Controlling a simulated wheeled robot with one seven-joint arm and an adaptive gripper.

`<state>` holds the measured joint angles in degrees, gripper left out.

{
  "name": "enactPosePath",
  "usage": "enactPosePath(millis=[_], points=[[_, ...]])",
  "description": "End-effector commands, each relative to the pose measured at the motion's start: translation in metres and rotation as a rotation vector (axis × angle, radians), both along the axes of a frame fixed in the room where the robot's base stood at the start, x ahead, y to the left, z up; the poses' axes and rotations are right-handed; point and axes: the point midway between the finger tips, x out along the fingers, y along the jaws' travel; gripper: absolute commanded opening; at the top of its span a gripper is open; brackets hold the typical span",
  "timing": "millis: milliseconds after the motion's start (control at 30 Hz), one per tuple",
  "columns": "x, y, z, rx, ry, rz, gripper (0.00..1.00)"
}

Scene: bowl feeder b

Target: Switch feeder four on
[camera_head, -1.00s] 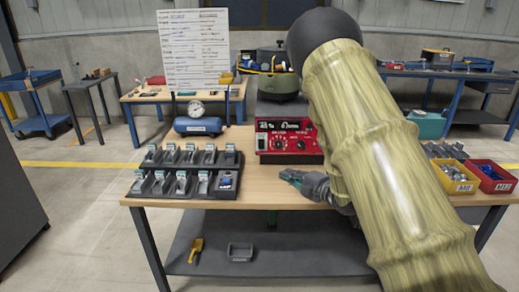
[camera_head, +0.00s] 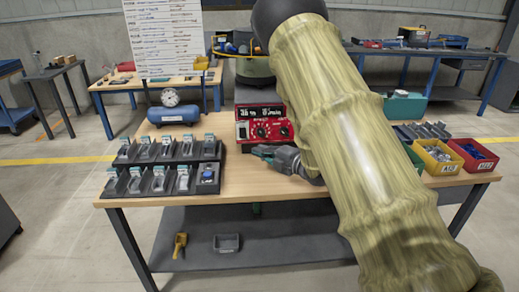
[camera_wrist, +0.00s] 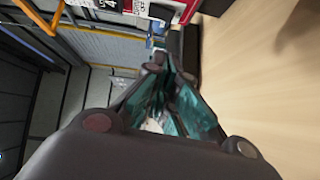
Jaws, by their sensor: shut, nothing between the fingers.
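A red-fronted control box (camera_head: 262,131) with a lit display and dials stands on the workbench, below the dark green bowl feeder (camera_head: 257,68), which my arm partly hides. Two rows of black units with pale upright pieces (camera_head: 163,165) stand at the bench's left; one front unit has a blue top (camera_head: 207,177). I cannot read which is feeder four. My gripper (camera_head: 258,151) is shut and empty, just in front of the control box, apart from the black units. In the wrist view its teal fingers (camera_wrist: 165,95) are together; a red edge (camera_wrist: 188,9) shows at the top.
A blue air tank with a gauge (camera_head: 172,113) and a written board (camera_head: 163,38) stand behind the units. Yellow (camera_head: 437,168) and red (camera_head: 473,165) bins sit at the right. The bench top (camera_head: 240,185) before my gripper is clear. A scoop (camera_head: 180,244) lies on the lower shelf.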

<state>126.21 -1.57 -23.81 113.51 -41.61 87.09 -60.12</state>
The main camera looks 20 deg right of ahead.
Motion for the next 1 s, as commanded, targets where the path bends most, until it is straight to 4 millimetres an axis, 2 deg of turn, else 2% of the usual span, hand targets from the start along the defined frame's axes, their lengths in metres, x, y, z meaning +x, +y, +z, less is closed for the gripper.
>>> enactPosePath(millis=[467,700,1000], points=[[0.068,0.039,-0.007,0.0,0.001,0.001,0.0],[0.097,0.031,-0.01,0.001,0.0,0.0,0.0],[0.107,0.028,-0.012,0.0,0.001,0.0,0.0]])
